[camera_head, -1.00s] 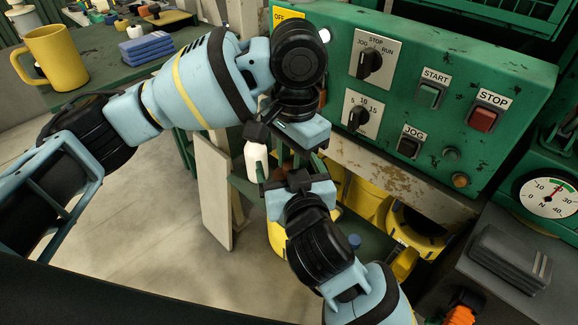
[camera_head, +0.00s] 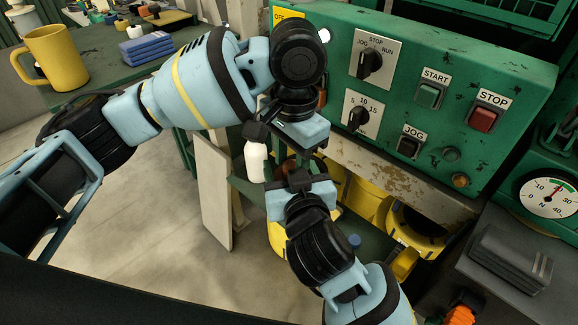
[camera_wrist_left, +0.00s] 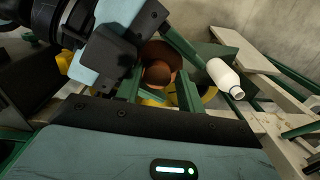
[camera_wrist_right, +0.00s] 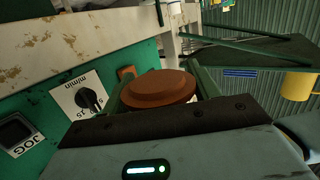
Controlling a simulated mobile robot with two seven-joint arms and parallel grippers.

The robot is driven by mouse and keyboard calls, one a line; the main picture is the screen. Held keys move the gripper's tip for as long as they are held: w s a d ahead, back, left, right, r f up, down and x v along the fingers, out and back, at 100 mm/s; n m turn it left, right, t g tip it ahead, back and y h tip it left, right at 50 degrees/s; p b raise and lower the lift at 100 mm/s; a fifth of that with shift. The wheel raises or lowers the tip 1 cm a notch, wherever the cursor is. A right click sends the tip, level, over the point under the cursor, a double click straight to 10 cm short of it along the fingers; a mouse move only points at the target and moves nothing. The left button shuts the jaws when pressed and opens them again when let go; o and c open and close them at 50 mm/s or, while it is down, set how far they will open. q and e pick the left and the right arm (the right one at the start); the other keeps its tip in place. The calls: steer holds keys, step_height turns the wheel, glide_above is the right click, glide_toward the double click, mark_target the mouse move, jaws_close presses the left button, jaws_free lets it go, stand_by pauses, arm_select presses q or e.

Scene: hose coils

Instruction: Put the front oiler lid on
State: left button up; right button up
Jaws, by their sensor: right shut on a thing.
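A round brown lid (camera_wrist_right: 155,90) sits between the green fingers of my right gripper (camera_wrist_right: 160,97) in the right wrist view, and the gripper is shut on it. In the head view my right gripper (camera_head: 296,175) points up, just below my left gripper (camera_head: 292,148). A bit of brown (camera_head: 287,168) shows between the two. In the left wrist view the green fingers of my left gripper (camera_wrist_left: 158,92) stand apart. Rounded brown shapes (camera_wrist_left: 158,74) show between or beyond them; I cannot tell whether they touch. The oiler body is not clearly visible behind the arms.
A white bottle (camera_head: 255,162) is close to the left of the grippers. The green control panel (camera_head: 450,60) stands close on the right, with yellow containers (camera_head: 370,200) below. A yellow mug (camera_head: 54,58) and blue cloths (camera_head: 147,47) are on the left bench.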

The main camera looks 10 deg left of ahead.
arm_select(q)
steer(key=shift+s+d, duration=0.2)
steer(key=shift+d, duration=0.1)
step_height(320, 180, up, 12)
steer(key=shift+w, duration=0.25)
